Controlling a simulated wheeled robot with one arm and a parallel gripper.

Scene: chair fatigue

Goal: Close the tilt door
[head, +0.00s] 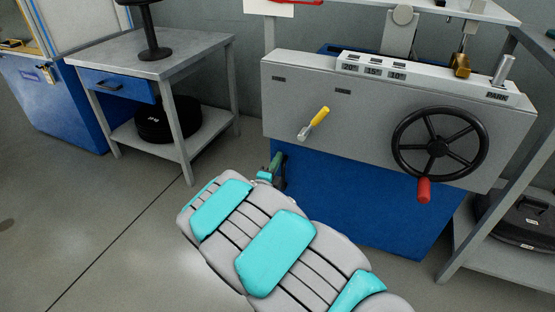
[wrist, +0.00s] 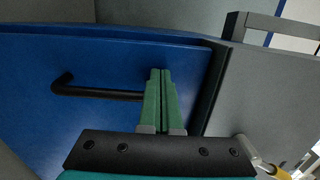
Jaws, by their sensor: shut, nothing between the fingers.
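The blue door (head: 345,205) is the lower front of the machine, under its grey panel. In the wrist view the blue door (wrist: 110,65) fills the left and middle, with a black bar handle (wrist: 95,92) on it. A dark strip runs between the door and the grey panel; I cannot tell whether the door stands ajar. My gripper (wrist: 161,72) is shut, its green fingers together and empty, in front of the door at the handle's right end. Contact cannot be told. In the head view my gripper (head: 275,160) is small, at the door's left edge, with my arm below.
The grey panel (head: 300,85) carries a yellow-handled lever (head: 317,118) and a black handwheel (head: 440,143) with a red knob. A grey table (head: 150,55) with a blue drawer stands at left. A grey shelf frame (head: 485,220) stands at right. Floor at left is clear.

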